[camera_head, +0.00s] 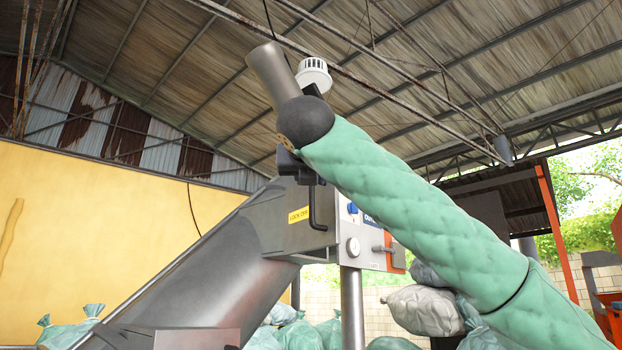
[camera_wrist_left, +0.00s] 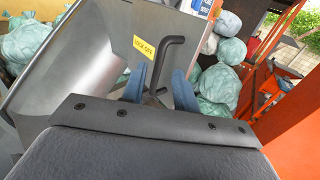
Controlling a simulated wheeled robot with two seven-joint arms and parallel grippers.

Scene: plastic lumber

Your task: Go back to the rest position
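My left gripper (camera_wrist_left: 160,76) shows in the left wrist view with its two blue fingers apart. A black bent lever (camera_wrist_left: 165,62) shows in the gap between them, beside a yellow "LOCK OFF" label (camera_wrist_left: 145,46). I cannot tell whether the fingers touch the lever. The fingers hold nothing that I can see. In the head view the black lever (camera_head: 319,212) hangs on the grey control box (camera_head: 290,228), right of the yellow label (camera_head: 298,215). I make out no gripper fingers there. My right gripper is not in view.
A thick green quilted sleeve (camera_head: 430,215) with a dark joint (camera_head: 306,120) crosses the head view from lower right. A grey metal chute (camera_head: 200,265) slopes down left. Green sacks (camera_head: 75,328) lie below. Orange structures (camera_wrist_left: 290,120) stand right in the wrist view.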

